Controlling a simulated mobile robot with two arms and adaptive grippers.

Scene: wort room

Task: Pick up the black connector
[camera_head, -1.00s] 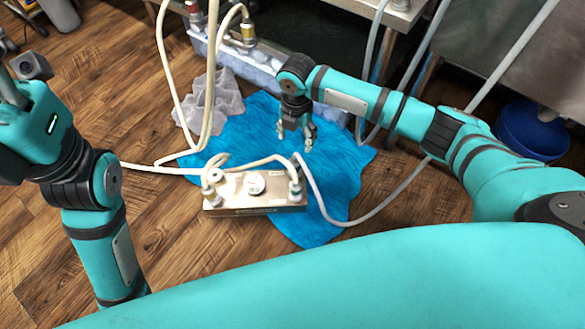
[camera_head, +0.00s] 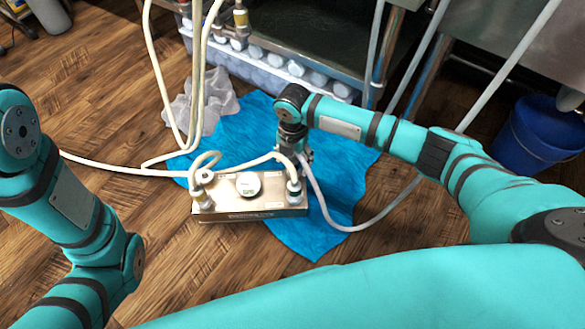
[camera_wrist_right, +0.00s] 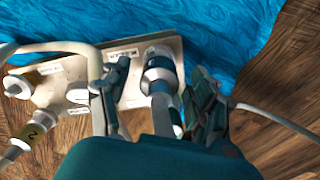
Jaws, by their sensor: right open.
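My right gripper (camera_head: 303,158) is just above and behind this connector. In the right wrist view its open fingers (camera_wrist_right: 159,76) are on either side of the connector, with a gap visible; contact cannot be told. My left gripper is outside the frames.
The blue cloth (camera_head: 330,175) lies on the wooden floor, with a crumpled grey cloth (camera_head: 205,100) behind the box. Cream hoses (camera_head: 196,70) rise from the box and a grey hose (camera_head: 385,212) loops right. A white crate (camera_head: 262,72) and a blue bucket (camera_head: 535,135) stand farther back.

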